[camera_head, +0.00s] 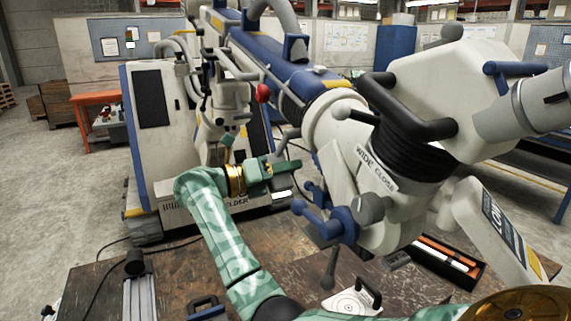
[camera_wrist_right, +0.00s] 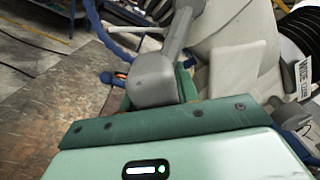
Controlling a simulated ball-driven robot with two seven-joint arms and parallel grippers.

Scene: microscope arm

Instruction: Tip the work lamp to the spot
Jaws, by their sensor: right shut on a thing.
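My right gripper (camera_head: 280,172) is shut on a grey handle (camera_head: 283,186) beside the large white microscope head. In the right wrist view, the thick grey handle end (camera_wrist_right: 152,82) sits between the jaws (camera_wrist_right: 160,95), and its bar runs up out of the picture. The white head (camera_head: 345,170) carries the words WIDE and CLOSE, black bellows and blue knobs. I cannot tell for sure which part is the work lamp. A white plate with a round mark (camera_head: 347,304) lies on the table below the head. My left gripper is not in view.
The brown table (camera_head: 300,275) bears a black tray with orange and white sticks (camera_head: 450,262) at the right, and a metal rail (camera_head: 140,297) at the left. The blue and white microscope arm (camera_head: 265,70) reaches overhead. A white cabinet (camera_head: 152,110) stands behind.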

